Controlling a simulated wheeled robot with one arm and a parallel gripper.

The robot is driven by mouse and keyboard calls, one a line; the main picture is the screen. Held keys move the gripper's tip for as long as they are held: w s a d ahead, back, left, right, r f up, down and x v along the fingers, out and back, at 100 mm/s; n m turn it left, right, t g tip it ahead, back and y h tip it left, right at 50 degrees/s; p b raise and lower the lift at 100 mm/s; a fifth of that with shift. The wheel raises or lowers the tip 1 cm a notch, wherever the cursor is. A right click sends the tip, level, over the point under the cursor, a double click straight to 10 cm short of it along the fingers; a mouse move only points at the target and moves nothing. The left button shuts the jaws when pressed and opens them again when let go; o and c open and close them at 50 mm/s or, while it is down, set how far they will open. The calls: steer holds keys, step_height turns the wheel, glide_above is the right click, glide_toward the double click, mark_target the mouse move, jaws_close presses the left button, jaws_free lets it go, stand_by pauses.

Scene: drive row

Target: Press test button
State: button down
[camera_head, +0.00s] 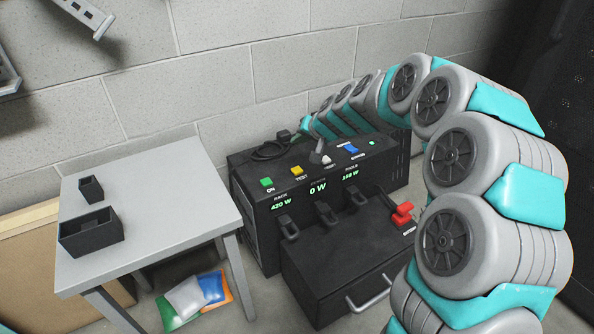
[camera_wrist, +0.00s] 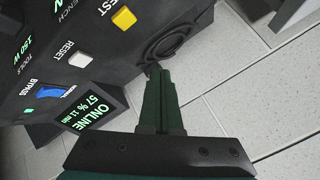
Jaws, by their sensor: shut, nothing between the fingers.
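The yellow test button (camera_head: 297,169) is on top of a black power unit (camera_head: 240,215), with the label TEST beside it. It also shows at the top of the wrist view (camera_wrist: 123,18). Whether the fingertips touch the casing I cannot tell.
A green ON button (camera_head: 267,182) is left of the yellow one, and a white reset button (camera_wrist: 80,58) and a blue bypass switch (camera_head: 351,149) are to its right. A red switch (camera_head: 402,213) is at the front. A grey table (camera_head: 160,220) with two black boxes stands left.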

mark_target(299, 172)
steer(key=shift+f+b, duration=2.15)
steer(key=shift+f, duration=1.85)
steer(key=shift+f+b, duration=0.4)
steer(key=shift+f+b, duration=0.4)
steer(key=shift+r, duration=0.1)
steer(key=shift+r+p, duration=0.4)
steer(key=shift+r, duration=0.35)
steer(key=shift+r+p, duration=1.25)
steer(key=shift+r, duration=1.3)
